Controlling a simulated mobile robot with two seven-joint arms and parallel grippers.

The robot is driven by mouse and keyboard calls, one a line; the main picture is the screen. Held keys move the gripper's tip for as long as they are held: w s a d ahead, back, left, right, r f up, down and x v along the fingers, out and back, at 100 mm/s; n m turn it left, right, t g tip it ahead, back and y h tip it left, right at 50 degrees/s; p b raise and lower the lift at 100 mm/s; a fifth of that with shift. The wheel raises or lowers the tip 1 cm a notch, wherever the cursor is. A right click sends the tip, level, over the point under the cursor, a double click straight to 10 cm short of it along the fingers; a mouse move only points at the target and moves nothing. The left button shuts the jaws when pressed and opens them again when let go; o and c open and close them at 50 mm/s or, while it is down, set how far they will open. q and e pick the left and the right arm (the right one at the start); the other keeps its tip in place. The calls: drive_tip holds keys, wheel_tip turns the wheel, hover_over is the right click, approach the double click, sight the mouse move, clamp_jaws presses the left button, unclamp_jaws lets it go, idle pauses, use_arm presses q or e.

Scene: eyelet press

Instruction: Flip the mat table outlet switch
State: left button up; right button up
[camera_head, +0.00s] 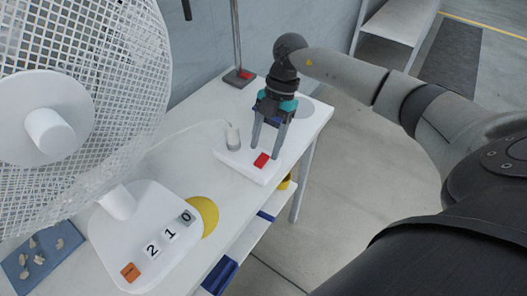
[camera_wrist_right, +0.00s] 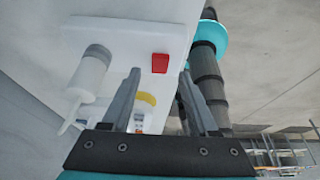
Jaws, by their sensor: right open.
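The outlet is a white power strip (camera_head: 238,167) on the white table, with a red rocker switch (camera_head: 262,159) at its near right end. A pale plug (camera_head: 232,137) stands in its other end. My right gripper (camera_head: 265,152) is open and points down over the switch, with nothing between its fingers. In the right wrist view the red switch (camera_wrist_right: 160,63) shows just beyond and between the two fingertips (camera_wrist_right: 160,75), and the plug (camera_wrist_right: 90,68) is at left. I cannot tell whether a fingertip touches the strip. My left gripper is not in view.
A large white fan (camera_head: 70,80) fills the left, its base (camera_head: 145,235) carrying keys marked 2, 1, 0 and an orange one. A blue mat (camera_head: 42,258) holds several small pieces. A stand with a red-marked base (camera_head: 238,78) is at the back.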

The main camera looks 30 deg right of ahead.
sight(262, 161)
drive_tip(key=shift+x, duration=1.35)
drive_tip(key=shift+c, duration=0.3)
clamp_jaws()
